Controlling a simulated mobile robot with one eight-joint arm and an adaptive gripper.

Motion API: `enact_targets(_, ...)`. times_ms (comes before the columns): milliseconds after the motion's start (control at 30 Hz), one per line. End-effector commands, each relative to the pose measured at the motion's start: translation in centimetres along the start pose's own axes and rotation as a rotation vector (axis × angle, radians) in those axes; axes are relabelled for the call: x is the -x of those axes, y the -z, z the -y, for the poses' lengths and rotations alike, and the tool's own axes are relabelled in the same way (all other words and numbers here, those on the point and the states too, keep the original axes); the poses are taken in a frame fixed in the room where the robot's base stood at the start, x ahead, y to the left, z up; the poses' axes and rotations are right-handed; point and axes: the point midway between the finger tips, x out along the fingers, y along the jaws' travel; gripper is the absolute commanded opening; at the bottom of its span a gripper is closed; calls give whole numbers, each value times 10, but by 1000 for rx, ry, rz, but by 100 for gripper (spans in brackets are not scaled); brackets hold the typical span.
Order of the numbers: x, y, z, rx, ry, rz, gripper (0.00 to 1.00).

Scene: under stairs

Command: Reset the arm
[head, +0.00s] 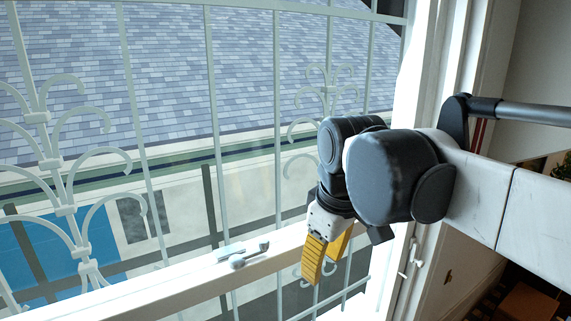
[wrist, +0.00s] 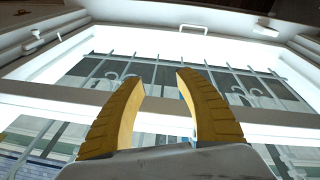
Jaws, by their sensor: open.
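My gripper (head: 325,257) has yellow fingers and hangs at the end of my arm, pointing down in front of the window in the head view. In the wrist view my gripper (wrist: 160,90) shows its two yellow fingers spread apart, with nothing between them. My arm comes in from the right of the head view, with its dark wrist joint bent downward. Part of the far finger is hidden behind the near one in the head view.
A white window frame (head: 190,290) with a metal latch (head: 243,256) runs below and left of my gripper. A pale scrolled metal grille (head: 75,215) covers the window. A white frame post (head: 415,75) stands close behind my arm. Dark floor lies at lower right.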

Motion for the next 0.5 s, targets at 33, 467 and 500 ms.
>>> enact_targets(33,-44,-32,2,-89,-27,-30,41)
enact_targets(467,-234,-197,17,-724,-205,-302,41)
enact_targets(500,-242,-203,19,-750,-211,-315,41)
